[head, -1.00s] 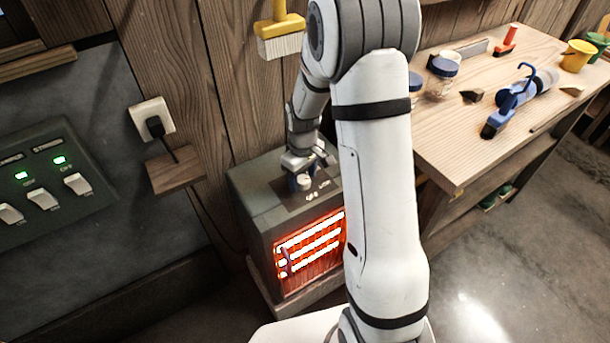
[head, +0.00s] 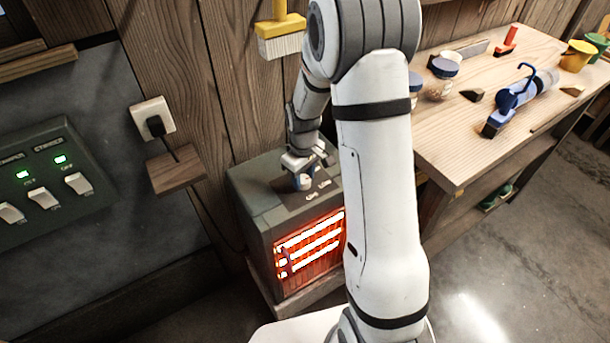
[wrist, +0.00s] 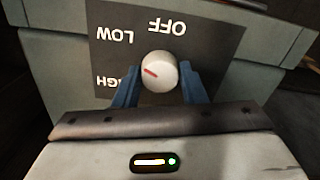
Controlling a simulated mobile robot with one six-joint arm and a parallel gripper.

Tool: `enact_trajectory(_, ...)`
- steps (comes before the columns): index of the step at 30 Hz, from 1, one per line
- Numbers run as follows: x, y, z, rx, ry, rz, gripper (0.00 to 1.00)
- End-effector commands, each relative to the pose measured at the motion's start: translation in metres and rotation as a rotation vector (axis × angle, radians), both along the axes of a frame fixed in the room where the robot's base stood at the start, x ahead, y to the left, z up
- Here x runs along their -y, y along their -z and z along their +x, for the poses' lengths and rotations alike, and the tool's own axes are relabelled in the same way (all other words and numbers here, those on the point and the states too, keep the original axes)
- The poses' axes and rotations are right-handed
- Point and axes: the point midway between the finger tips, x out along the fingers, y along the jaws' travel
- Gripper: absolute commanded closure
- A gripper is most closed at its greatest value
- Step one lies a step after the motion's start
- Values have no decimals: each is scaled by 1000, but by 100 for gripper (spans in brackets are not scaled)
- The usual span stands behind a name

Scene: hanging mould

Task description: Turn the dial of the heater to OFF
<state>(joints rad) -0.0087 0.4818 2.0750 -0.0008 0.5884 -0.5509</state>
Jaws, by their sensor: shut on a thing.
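The heater (head: 262,215) is a grey-green box on a low wooden stand against the wall. Its front bars glow orange-red behind a grille. On its top is a dark panel (wrist: 215,45) with OFF, LOW and HIGH labels, upside down in the wrist view. The dial (wrist: 160,82) is a round pale knob with a red mark. The mark points left and slightly up in the wrist view, between HIGH and LOW. My gripper (wrist: 158,72) is shut on the dial, with one blue finger on each side. In the head view my gripper (head: 303,175) is on the heater's top.
A workbench (head: 450,150) with jars, a blue tool and pots stands to the right. A switch panel (head: 50,185) with green lights is on the left wall. A plugged socket (head: 152,117) is left of the heater. A yellow-handled brush (head: 281,38) hangs above.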

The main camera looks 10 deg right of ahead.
Motion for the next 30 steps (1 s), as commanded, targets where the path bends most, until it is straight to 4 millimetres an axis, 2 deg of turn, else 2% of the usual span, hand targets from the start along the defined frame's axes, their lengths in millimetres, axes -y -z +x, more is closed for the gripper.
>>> enact_trajectory(20,-1,-2,5,15,72,1,86)
enact_trajectory(30,-1,-2,5,15,266,2,86)
